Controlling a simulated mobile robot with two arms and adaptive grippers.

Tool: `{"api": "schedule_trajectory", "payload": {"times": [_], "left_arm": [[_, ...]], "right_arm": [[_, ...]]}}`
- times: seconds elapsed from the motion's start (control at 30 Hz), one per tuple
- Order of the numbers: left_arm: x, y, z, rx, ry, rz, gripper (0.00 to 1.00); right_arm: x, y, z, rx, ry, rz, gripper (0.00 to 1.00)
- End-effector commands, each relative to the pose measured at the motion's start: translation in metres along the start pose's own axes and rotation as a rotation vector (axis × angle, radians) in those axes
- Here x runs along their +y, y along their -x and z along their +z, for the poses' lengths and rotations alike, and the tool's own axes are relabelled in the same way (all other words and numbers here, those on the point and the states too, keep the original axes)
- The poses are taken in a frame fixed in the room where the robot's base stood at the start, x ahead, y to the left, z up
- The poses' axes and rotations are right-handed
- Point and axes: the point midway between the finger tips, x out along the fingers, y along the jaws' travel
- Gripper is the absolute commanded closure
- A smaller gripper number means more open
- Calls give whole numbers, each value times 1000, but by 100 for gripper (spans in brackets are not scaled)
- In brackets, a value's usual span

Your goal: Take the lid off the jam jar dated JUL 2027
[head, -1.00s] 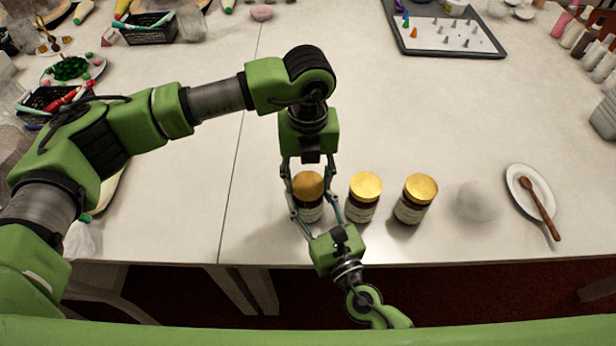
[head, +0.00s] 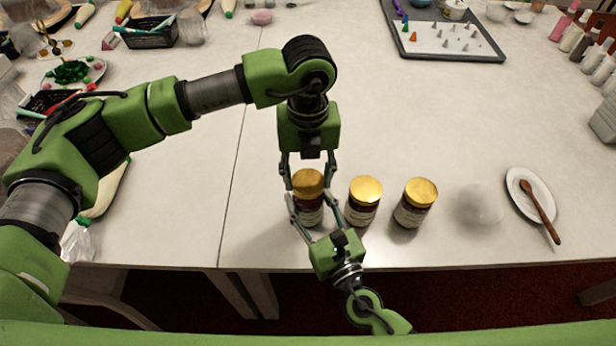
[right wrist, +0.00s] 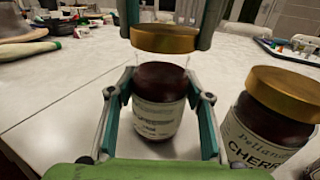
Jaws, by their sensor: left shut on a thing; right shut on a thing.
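A jam jar (head: 309,212) with dark jam stands at the left of a row of three; its body also shows in the right wrist view (right wrist: 160,112). Its label is too small to read a date. My right gripper (head: 318,207) is shut around the jar's body from the front. My left gripper (head: 308,176) reaches down from above and is shut on the gold lid (right wrist: 165,39). In the right wrist view the lid sits above the dark jam with a clear band between; it looks raised. Two more gold-lidded jars, middle (head: 363,207) and right (head: 411,211), stand closed.
In the right wrist view a neighbouring jar (right wrist: 262,135) reads CHERRY, close beside my right gripper. Right of the row lie a clear rounded object (head: 478,205) and a plate (head: 519,188) with a wooden spoon (head: 540,212). The table behind is clear up to a grey tray (head: 470,53).

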Motion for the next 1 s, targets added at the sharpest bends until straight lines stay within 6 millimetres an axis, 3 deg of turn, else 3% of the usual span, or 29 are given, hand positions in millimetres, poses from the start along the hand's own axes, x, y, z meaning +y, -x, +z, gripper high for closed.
{"api": "schedule_trajectory", "payload": {"times": [0.37,0.7,0.93,0.97,1.0], "left_arm": [[0,3,0,0,0,0,80],[0,39,0,-1,0,-1,80],[0,41,0,1,0,0,80],[0,41,0,1,0,0,80],[0,41,0,1,0,0,80]], "right_arm": [[0,0,-1,2,0,1,100],[0,0,-1,2,0,0,100],[0,0,-1,2,0,0,100],[0,0,-1,2,0,0,46],[0,0,-1,1,0,0,36]]}}
